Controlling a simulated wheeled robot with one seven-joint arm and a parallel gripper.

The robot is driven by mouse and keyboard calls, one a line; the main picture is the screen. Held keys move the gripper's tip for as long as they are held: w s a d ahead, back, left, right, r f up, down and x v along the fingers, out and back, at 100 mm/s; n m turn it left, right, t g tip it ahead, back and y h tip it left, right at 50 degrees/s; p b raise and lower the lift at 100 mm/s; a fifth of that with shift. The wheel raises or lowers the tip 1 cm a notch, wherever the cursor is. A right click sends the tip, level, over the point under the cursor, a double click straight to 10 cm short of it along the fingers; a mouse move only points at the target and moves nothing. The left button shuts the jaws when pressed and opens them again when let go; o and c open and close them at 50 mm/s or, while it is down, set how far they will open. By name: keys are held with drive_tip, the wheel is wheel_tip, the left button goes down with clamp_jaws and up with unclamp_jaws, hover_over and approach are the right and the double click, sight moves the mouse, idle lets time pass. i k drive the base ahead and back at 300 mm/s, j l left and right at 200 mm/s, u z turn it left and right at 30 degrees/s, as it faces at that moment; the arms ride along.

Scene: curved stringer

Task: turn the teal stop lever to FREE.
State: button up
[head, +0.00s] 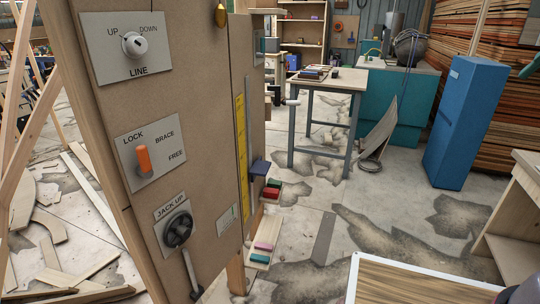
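A pale plate (150,177) marked LOCK, BRACE and FREE is on the tall brown panel (206,110) at the left. The lever on it (143,159) looks orange, not teal. It stands nearly upright, its top end just below the word LOCK; FREE is to its right. No teal lever is visible on this panel. My gripper is not in view.
A workbench (345,80) and blue cabinet (466,120) stand behind, with open floor between.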

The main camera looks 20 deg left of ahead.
sight(261, 54)
drive_tip(key=i+j+u, duration=0.2)
drive_tip(key=i+u, duration=0.45)
drive_tip(key=i+j, duration=0.05)
drive_tip(key=i, duration=0.1)
